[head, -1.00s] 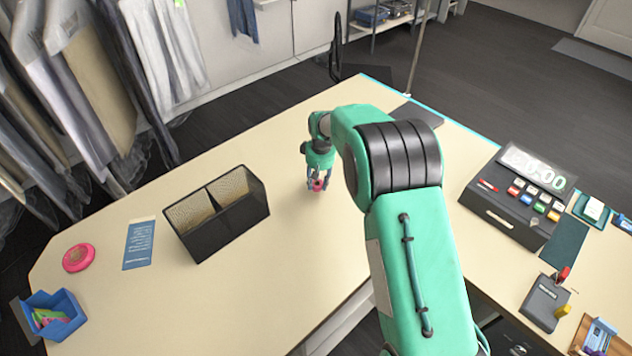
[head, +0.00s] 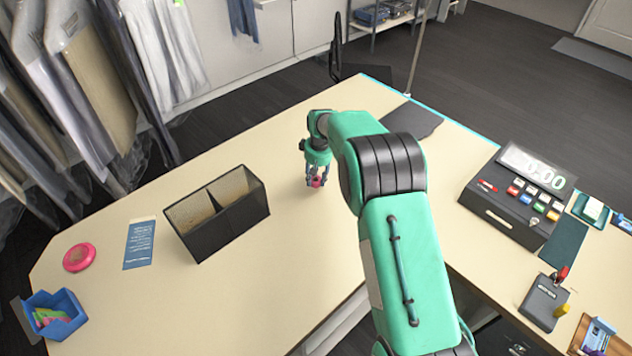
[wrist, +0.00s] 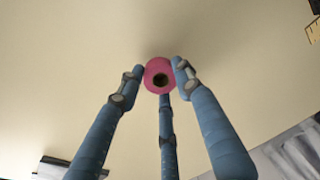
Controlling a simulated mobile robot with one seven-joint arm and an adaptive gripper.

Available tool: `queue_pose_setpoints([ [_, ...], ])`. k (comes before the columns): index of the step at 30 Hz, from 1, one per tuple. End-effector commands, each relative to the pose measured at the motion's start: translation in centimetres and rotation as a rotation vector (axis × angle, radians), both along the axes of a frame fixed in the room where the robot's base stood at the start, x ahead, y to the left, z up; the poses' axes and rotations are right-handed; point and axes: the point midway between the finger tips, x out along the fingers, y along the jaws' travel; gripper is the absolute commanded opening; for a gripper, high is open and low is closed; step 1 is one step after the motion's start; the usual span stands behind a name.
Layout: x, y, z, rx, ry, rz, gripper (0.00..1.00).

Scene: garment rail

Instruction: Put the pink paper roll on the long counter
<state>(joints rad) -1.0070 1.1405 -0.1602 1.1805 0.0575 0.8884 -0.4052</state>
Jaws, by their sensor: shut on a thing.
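The pink paper roll (wrist: 159,68) is held between the blue fingers of my gripper (wrist: 158,80) in the wrist view, with its dark core hole facing the camera. In the head view the roll (head: 316,182) shows as a small pink spot below my gripper (head: 316,175). My gripper is shut on it over the pale long counter (head: 300,245), right of the black divided bin. The roll is at or close above the counter top; I cannot tell whether it touches.
A black two-part bin (head: 228,222) stands left of my gripper. A blue card (head: 139,245), a pink disc (head: 80,257) and a blue tray (head: 66,325) lie further left. A cash register (head: 517,200) stands at right. Garments (head: 90,85) hang behind the counter.

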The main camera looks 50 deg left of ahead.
Motion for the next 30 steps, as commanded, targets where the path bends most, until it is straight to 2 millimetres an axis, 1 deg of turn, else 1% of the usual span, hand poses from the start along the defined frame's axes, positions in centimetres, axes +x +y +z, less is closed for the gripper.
queue_pose_setpoints([
  [3, 0.0, 0.0, -1.3, 0.0, 0.0, 0.0, 0.11],
  [6, 0.0, 0.0, -1.9, 0.001, 0.0, 0.0, 0.11],
  [20, 0.0, 0.0, -2.5, 0.001, -0.001, 0.0, 0.11],
  [21, 0.0, 0.0, -2.4, 0.001, -0.001, 0.0, 0.41],
  [23, 0.0, 0.0, -2.4, 0.001, -0.001, 0.0, 0.52],
  [24, 0.0, 0.0, -2.4, 0.001, -0.001, 0.0, 0.54],
  [30, 0.0, 0.0, -2.4, 0.001, -0.001, 0.0, 0.54],
])
